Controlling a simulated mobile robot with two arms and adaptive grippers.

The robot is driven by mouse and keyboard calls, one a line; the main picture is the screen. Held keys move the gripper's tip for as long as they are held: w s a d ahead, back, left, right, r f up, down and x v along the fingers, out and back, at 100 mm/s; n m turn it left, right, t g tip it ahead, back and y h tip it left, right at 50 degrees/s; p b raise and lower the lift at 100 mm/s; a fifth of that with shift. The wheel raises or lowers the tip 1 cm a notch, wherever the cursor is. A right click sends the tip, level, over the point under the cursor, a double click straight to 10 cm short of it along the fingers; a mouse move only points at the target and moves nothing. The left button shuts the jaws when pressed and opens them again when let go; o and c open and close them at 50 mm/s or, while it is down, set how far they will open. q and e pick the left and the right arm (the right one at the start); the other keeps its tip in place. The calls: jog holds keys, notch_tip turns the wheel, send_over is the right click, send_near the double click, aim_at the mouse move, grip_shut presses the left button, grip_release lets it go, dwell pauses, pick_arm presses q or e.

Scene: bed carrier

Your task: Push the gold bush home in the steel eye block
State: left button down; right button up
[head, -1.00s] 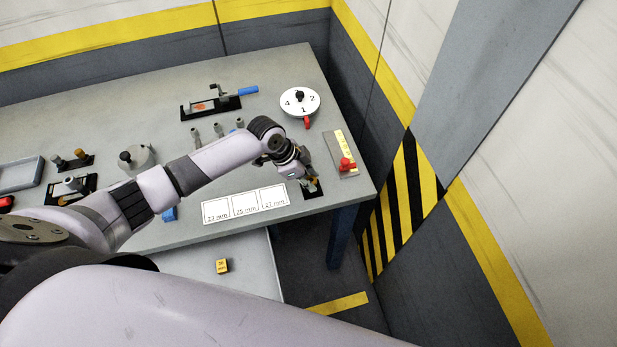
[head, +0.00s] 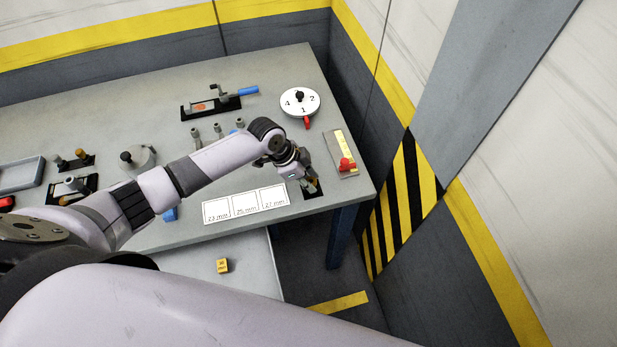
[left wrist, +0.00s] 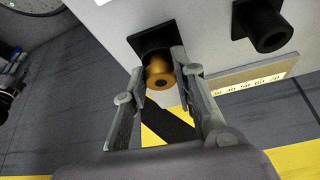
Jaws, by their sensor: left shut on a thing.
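The gold bush (left wrist: 159,71) shows between the two fingers of my left gripper (left wrist: 165,82) in the left wrist view. The fingers are shut on it from both sides. The bush's far end meets a dark square mount (left wrist: 152,38); how deep it sits there I cannot tell. In the head view my left gripper (head: 309,178) is over a small black base (head: 315,190) near the table's right corner. The bush is too small to make out there. I cannot make out the steel eye block clearly. My right gripper is not in view.
A plate with a red knob (head: 347,164) stands close to the right of my left gripper. A white numbered dial (head: 300,102) is behind it. White marked squares (head: 245,204) lie to its left. A second dark mount (left wrist: 268,25) shows in the left wrist view.

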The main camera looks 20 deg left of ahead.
pick_arm(q)
jog(key=c, duration=1.2)
grip_release()
jog(key=shift+w+r, duration=0.1)
jog(key=shift+w, duration=0.05)
jog(key=shift+c, duration=0.2)
jog(key=shift+r, duration=0.1)
jog(key=v, duration=1.2)
